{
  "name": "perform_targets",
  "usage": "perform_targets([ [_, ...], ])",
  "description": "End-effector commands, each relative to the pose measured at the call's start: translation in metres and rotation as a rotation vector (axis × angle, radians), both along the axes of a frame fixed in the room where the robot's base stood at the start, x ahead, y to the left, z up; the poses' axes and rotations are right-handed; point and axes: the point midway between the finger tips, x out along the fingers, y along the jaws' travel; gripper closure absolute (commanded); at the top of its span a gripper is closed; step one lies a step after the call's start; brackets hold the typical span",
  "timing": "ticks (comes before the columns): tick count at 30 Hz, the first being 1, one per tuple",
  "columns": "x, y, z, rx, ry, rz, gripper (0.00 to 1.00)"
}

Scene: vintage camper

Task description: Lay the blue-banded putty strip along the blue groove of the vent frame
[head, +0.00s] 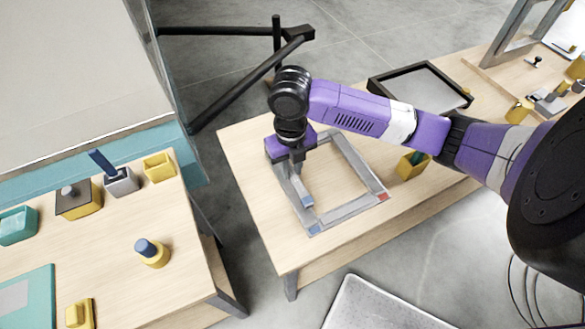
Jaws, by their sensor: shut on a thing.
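The grey vent frame (353,208) lies flat on the wooden table, with a blue mark (314,229) at its near-left corner and a red mark (382,197) at its near-right corner. My gripper (298,176) points down over the frame's left side. It is shut on a pale grey putty strip with a blue band (307,200) near its lower end. The strip lies roughly along the frame's left side. I cannot tell whether it touches the groove. My gripper hides the strip's upper end and the far-left corner of the frame.
A yellow container (412,166) stands right of the frame, under my arm. A black-rimmed tray (420,88) is behind. A second table on the left holds a blue-capped yellow jar (152,253) and several other items. A floor gap separates the tables.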

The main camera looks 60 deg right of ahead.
Motion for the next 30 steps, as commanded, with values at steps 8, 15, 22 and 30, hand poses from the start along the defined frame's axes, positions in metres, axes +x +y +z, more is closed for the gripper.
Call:
perform_targets([
  [8, 0.0, 0.0, 0.0, 0.0, 0.0, 0.007, 1.0],
  [15, 0.0, 0.0, -0.001, -0.002, -0.001, 0.007, 1.0],
  [22, 0.0, 0.0, -0.017, -0.001, -0.001, 0.006, 1.0],
  [30, 0.0, 0.0, -0.041, -0.001, -0.001, 0.006, 1.0],
])
